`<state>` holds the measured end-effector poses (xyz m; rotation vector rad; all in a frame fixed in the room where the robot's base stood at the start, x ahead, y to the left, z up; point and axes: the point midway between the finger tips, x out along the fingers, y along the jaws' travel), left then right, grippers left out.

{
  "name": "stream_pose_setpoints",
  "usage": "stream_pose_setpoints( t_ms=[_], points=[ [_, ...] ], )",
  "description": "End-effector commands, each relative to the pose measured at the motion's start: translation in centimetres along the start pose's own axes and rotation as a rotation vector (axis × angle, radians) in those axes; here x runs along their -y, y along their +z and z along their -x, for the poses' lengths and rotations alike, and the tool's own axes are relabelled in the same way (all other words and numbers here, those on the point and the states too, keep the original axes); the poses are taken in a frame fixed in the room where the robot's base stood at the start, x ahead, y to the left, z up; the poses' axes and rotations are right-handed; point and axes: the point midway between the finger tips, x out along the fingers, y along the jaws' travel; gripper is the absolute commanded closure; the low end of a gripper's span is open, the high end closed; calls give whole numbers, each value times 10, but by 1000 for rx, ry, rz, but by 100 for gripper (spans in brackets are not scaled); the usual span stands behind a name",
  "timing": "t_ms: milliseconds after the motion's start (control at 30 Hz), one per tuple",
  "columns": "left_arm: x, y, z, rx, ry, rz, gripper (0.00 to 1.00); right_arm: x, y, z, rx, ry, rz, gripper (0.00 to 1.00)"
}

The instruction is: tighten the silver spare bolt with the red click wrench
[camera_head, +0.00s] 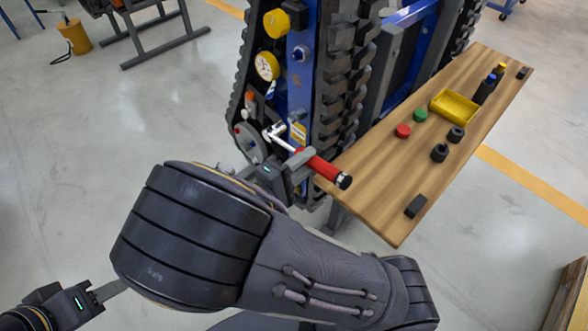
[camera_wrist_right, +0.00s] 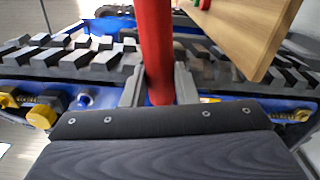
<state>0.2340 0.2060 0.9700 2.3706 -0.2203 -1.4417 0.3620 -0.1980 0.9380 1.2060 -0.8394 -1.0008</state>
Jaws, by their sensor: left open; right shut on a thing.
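The red click wrench (camera_head: 322,168) has a red handle with a black end and a silver shaft and head. My right gripper (camera_head: 298,166) is shut on it where handle and shaft meet. The silver head points left, in front of the carrier's side panel. In the right wrist view the red handle (camera_wrist_right: 155,45) stands between the fingers (camera_wrist_right: 158,88). I cannot make out the silver spare bolt; the wrench head may cover it, and contact cannot be told. My left gripper (camera_head: 108,291) is open and empty at the lower left, far from the panel.
The tracked carrier (camera_head: 345,85) has yellow knobs and a gauge (camera_head: 267,66) above the wrench. A wooden bench (camera_head: 380,200) to the right holds a yellow tray (camera_head: 454,107), red and green caps, black parts and bottles. My right arm hides the lower middle.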

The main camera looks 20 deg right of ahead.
Motion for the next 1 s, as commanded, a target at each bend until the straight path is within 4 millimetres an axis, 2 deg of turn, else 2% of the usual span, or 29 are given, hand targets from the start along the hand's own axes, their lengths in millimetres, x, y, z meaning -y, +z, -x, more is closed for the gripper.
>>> stream_pose_setpoints(
  t_ms=[100, 667, 1000],
  points=[
    [-10, -11, 21, 0, 0, 0, 58, -20, -1, -3, 0, 0, 77, 100],
    [-43, -48, 94, 0, 0, 0, 58, -74, -15, -4, 0, -5, 516, 100],
    [-62, -68, 135, 0, 0, 0, 58, -102, -45, -4, -1, -9, 835, 100]
  ],
)
